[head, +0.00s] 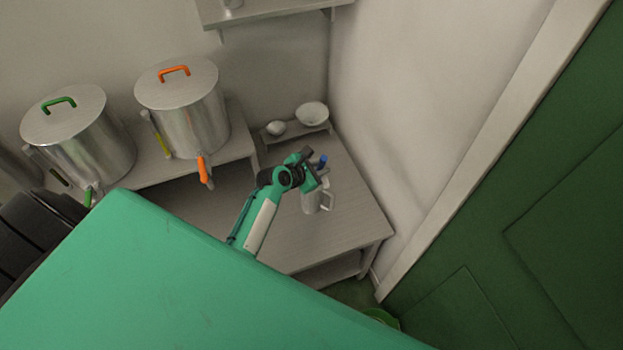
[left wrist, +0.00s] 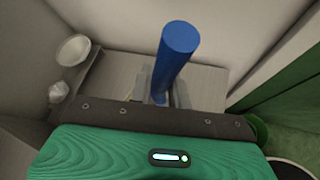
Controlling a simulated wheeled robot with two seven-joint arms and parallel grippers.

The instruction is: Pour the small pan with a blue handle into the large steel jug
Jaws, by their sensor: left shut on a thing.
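My left gripper (head: 318,173) is shut on the blue handle (head: 322,161) of the small pan, above the table. In the left wrist view the blue handle (left wrist: 176,55) stands up large from between the fingers (left wrist: 160,100). The pan's body is mostly hidden by the gripper, so I cannot tell its tilt or contents. The large steel jug (head: 310,201) stands upright on the table just below the gripper, its handle to the right. The gripper covers part of its top. My right gripper is not in view.
Two lidded steel pots, one with a green lid handle (head: 75,130) and one with an orange (head: 190,115), stand on a bench at left. Two white bowls (head: 311,114) sit on a small rack behind. The table (head: 352,222) is clear right of the jug, before the wall.

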